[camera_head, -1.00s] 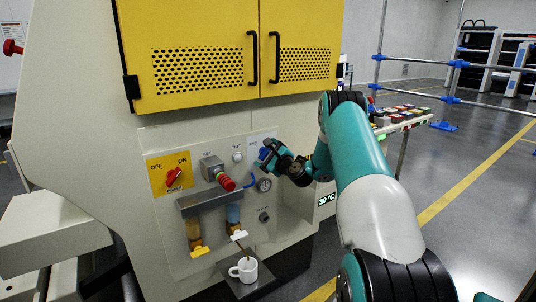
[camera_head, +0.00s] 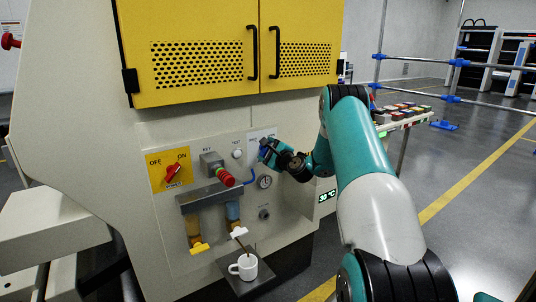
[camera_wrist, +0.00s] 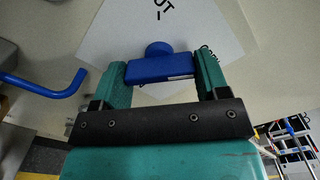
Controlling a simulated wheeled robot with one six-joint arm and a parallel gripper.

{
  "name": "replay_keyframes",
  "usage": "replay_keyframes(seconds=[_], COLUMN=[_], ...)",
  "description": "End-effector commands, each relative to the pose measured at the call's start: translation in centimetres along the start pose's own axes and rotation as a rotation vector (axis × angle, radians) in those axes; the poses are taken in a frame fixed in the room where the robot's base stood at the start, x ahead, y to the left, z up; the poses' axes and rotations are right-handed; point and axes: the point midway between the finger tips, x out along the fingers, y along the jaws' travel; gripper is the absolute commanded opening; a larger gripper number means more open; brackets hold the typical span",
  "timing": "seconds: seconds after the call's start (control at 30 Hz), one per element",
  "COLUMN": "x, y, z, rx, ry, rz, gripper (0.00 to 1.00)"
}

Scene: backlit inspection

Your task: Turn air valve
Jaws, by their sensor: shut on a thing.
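The blue air valve handle (camera_wrist: 160,70) is a flat bar with a round hub behind it, in front of a white label sheet in the wrist view. My gripper (camera_wrist: 164,72) has one teal finger at each end of the bar and is shut on it. In the head view my gripper (camera_head: 266,149) is at the upper right of the machine's front panel. There the handle is mostly hidden by the gripper.
Yellow cabinet doors (camera_head: 200,30) are above.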

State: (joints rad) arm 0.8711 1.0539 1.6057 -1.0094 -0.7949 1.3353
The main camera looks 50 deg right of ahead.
Motion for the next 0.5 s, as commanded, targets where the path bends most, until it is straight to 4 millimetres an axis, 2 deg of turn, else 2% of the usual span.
replay_keyframes(seconds=[0.5], x=[-0.01], y=[0.37], z=[-0.19], rx=[-0.478], ry=[-0.002], rz=[0.001], gripper=[0.44])
